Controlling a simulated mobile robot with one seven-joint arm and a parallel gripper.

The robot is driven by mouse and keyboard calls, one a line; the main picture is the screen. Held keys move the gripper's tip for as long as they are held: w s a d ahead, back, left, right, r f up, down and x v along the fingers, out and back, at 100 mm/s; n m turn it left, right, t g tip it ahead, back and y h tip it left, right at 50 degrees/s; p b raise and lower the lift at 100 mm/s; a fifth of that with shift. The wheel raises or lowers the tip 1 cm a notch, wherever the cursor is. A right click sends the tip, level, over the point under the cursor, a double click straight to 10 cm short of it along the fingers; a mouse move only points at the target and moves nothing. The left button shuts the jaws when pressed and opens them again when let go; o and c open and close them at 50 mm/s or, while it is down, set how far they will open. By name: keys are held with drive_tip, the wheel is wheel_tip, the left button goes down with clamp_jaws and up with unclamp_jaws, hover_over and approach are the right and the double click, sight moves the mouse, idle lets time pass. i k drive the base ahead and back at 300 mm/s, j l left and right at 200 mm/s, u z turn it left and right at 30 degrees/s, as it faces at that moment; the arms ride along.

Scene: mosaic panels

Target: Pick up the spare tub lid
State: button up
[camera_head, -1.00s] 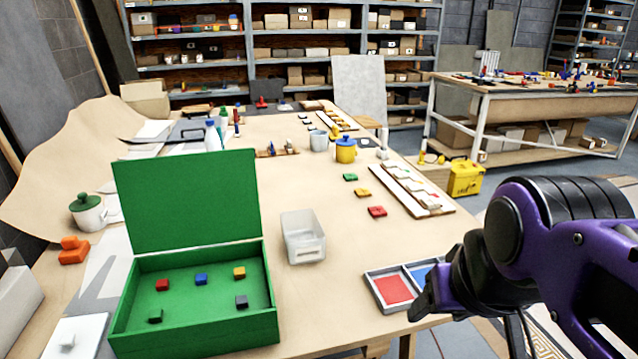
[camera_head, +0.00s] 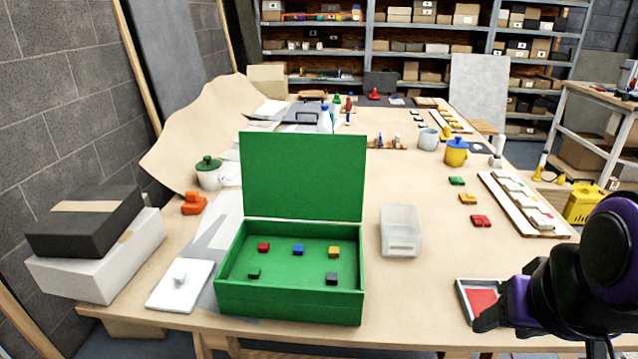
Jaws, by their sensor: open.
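A flat white square lid with a small knob (camera_head: 180,286) lies at the front left of the table, left of the open green box (camera_head: 290,302). It looks like the spare tub lid. My gripper (camera_head: 488,318) is at the lower right, over the front of a small tray, far to the right of the lid. Its jaws are open and I see nothing held. Part of it is hidden by the arm.
Several small coloured blocks lie inside the green box. A black box (camera_head: 87,221) on a white box (camera_head: 98,262) stands left of the lid. An orange object (camera_head: 194,204) and a white pot with green lid (camera_head: 208,172) sit behind it. The tray (camera_head: 468,290) has a red pad.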

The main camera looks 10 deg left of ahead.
sight(178, 290)
drive_tip(key=u, duration=1.75)
drive_tip(key=z, duration=1.45)
drive_tip(key=k+j+u, duration=0.2)
drive_tip(key=j, duration=1.4)
drive_tip(key=i, duration=0.1)
